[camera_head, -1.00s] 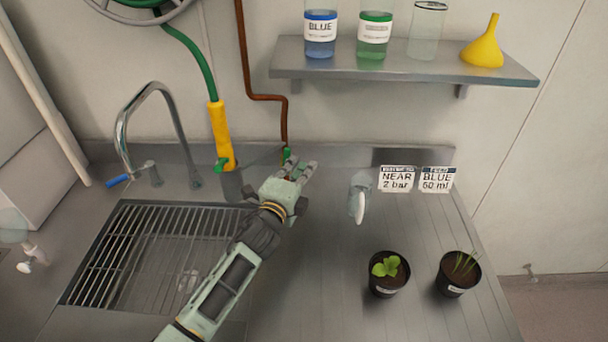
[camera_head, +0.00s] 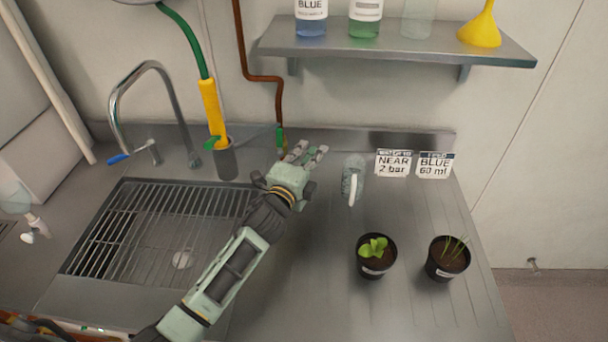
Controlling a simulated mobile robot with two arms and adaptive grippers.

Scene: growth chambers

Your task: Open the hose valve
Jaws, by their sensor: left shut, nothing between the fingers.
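A brown pipe (camera_head: 259,79) runs down the wall and ends behind the counter in a small green-handled valve (camera_head: 281,137). A green hose (camera_head: 186,38) leads to a yellow nozzle (camera_head: 212,108) with a small green lever (camera_head: 211,143), standing in a grey holder (camera_head: 226,163). I cannot tell for sure which green handle is the hose valve. My left gripper (camera_head: 306,152) is shut and empty, just right of and in front of the pipe's valve; contact cannot be made out.
A sink with a grate (camera_head: 150,235) and a tap (camera_head: 150,69) with a blue lever are on the left. A clear jug (camera_head: 352,180), two signs (camera_head: 393,163) and potted plants (camera_head: 376,262) stand to the right. A shelf (camera_head: 400,48) with bottles and a yellow funnel hangs above.

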